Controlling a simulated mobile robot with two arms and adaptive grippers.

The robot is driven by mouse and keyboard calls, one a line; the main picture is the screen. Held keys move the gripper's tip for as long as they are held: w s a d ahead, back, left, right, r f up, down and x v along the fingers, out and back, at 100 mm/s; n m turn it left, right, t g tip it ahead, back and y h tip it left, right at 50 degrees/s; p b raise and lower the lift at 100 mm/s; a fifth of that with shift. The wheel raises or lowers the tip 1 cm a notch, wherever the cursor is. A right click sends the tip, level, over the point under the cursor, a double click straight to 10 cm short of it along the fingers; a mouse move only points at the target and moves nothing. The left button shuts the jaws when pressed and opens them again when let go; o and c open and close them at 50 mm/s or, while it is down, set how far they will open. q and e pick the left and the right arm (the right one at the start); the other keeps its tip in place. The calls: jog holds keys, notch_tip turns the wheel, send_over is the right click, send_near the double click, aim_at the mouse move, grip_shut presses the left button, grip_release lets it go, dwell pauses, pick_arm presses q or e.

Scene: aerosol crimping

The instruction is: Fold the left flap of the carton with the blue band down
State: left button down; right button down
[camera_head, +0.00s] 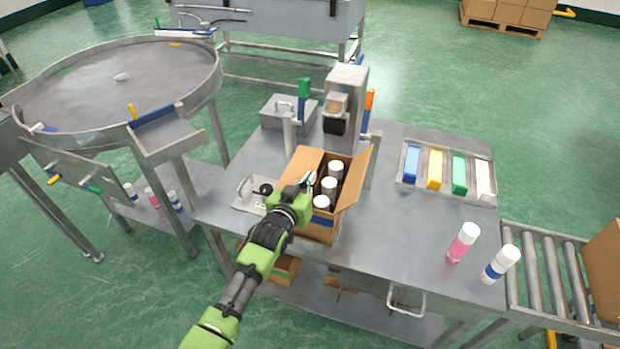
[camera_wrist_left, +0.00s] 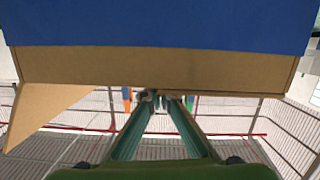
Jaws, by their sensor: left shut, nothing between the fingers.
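The carton (camera_head: 318,235) stands open on the steel table, with a blue band (camera_head: 321,222) low on its near side and several white-capped cans (camera_head: 329,187) inside. Its left flap (camera_head: 303,165) shows at the upper left, partly behind my left gripper. Its right flap (camera_head: 356,180) stands up and leans outward. In the left wrist view the blue band (camera_wrist_left: 160,22) fills the top, and the fingertips (camera_wrist_left: 160,95) are at the cardboard edge; contact is unclear. My right gripper is not in view.
A crimping machine (camera_head: 345,95) stands behind the carton. A tray (camera_head: 404,185) of coloured blocks lies to the right, with a pink can (camera_head: 463,243) and a blue-banded can (camera_head: 501,264) at the front right. The table between the carton and these cans is clear.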

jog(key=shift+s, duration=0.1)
